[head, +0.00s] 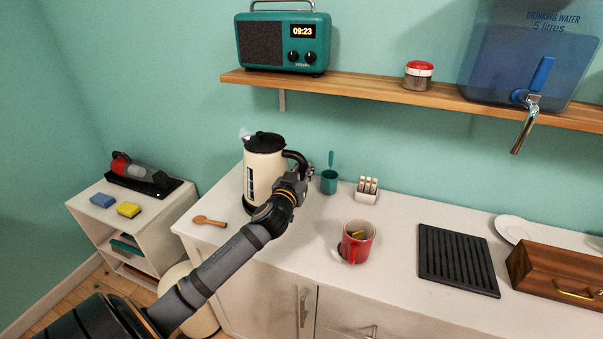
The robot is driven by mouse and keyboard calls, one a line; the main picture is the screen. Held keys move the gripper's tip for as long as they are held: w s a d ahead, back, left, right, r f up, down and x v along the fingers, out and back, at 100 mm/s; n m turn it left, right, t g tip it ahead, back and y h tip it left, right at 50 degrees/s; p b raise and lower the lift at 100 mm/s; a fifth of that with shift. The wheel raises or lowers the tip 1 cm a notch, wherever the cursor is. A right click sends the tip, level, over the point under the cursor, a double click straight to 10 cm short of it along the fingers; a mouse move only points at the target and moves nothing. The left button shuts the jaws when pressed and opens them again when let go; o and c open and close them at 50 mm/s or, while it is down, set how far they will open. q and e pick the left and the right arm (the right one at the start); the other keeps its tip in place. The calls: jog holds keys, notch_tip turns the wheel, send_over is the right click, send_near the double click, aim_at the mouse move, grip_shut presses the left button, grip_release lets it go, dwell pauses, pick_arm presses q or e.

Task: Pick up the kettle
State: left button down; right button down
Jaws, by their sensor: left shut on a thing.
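The kettle (264,171) is cream with a black lid, a black handle on its right side and a dark base. It stands upright at the left end of the white counter in the head view. My left gripper (302,174) is at the kettle's right side, shut on its handle. The gripper hides part of the handle and the kettle's lower right side. I cannot tell whether the kettle's bottom touches the counter. My right gripper is not in view.
A wooden spoon (210,221) lies left of the kettle. A black ridged tray (457,259) lies farther right. A wooden shelf (400,90) runs above the counter.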

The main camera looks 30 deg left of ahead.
pick_arm(q)
jog(key=shift+r+p, duration=0.3)
jog(key=shift+r, duration=4.35)
